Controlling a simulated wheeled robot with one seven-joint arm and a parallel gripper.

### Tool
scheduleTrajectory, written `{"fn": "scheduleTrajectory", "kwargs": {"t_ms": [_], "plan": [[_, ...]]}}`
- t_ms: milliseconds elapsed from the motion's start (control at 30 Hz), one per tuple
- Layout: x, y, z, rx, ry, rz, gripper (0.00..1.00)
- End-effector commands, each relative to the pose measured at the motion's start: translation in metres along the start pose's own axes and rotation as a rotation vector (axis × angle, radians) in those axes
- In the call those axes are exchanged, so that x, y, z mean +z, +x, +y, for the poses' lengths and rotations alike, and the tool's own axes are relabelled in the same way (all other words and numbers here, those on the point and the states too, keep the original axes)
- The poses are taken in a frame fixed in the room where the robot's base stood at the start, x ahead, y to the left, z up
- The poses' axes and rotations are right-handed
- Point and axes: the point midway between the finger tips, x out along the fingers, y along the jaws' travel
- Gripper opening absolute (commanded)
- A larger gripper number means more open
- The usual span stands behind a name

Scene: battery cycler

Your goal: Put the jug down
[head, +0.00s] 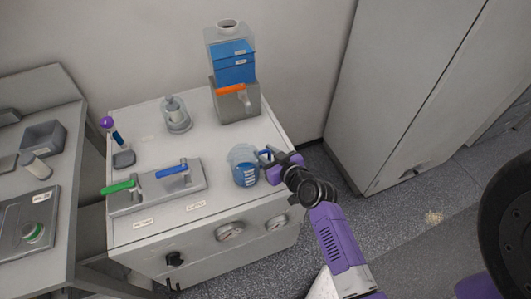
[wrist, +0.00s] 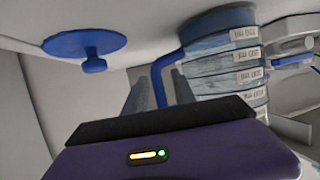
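The jug (head: 245,171) is a clear beaker with blue liquid and a blue handle. In the head view it looks upright on the white cabinet top (head: 222,192), near the right front edge; its base contact is hard to make out. My gripper (head: 271,158) is at the jug's right, at the handle. In the wrist view the jug (wrist: 222,60) has pale label strips, and its blue handle (wrist: 158,84) passes between my two grey fingers (wrist: 158,92). Gaps show on both sides of the handle, so the fingers look open around it.
A dispenser with blue contents (head: 235,70) and an orange lever stands behind. A plate with green and blue handles (head: 155,189) lies left of the jug. A round grey fixture (head: 175,116) stands at the back. A tall grey locker (head: 400,90) is to the right.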

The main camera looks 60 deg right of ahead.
Motion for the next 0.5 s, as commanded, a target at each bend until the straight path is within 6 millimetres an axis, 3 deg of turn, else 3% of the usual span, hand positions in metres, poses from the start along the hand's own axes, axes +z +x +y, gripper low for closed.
{"fn": "scheduleTrajectory", "kwargs": {"t_ms": [333,500], "plan": [[-0.006,-0.002,0.001,0.001,0.001,0.0,0.33],[-0.001,-0.028,-0.001,-0.001,0.001,-0.001,0.33]]}}
